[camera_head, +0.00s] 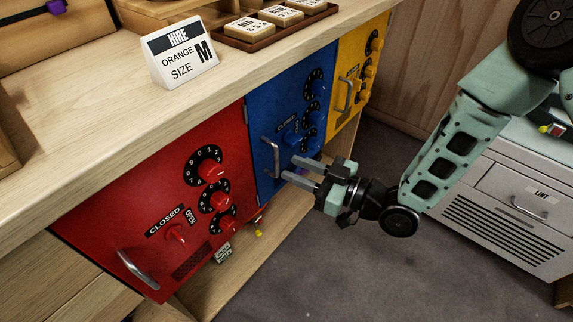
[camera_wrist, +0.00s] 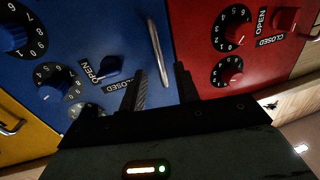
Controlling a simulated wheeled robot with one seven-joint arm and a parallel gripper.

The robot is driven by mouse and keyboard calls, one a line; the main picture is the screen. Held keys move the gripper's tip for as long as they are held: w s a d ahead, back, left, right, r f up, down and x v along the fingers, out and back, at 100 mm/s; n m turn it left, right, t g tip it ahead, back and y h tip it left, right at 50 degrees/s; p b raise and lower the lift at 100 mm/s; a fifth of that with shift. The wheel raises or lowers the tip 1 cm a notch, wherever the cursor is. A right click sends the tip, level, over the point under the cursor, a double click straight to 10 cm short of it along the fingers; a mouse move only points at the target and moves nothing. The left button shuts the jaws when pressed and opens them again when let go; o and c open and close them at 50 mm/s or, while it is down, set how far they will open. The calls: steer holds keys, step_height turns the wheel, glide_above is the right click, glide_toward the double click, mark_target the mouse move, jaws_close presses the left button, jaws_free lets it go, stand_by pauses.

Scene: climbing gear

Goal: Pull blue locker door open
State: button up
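The blue locker door (camera_head: 262,112) sits between the red and yellow doors under the counter and looks shut. Its upright metal bar handle (camera_head: 271,158) is on the door's left side in the head view. In the wrist view the blue door (camera_wrist: 100,30) fills the upper middle, and the handle (camera_wrist: 157,45) runs down toward the gap between my fingers. My gripper (camera_head: 287,168) is open and empty, with fingertips close to the handle. In the wrist view its fingers (camera_wrist: 160,67) appear one on each side of the handle's line. I cannot tell if they touch it.
The red door (camera_head: 130,190) and yellow door (camera_head: 350,75) flank the blue one, with their own dials and handles. Dials and an OPEN/CLOSED knob (camera_wrist: 108,68) stick out beside the blue handle. A grey drawer cabinet (camera_head: 500,215) stands at right. Grey floor is clear in front.

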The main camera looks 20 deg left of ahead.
steer(key=shift+w+a, duration=0.15)
steer(key=shift+a, duration=0.65)
steer(key=shift+w+a, duration=0.15)
steer(key=shift+a, duration=0.6)
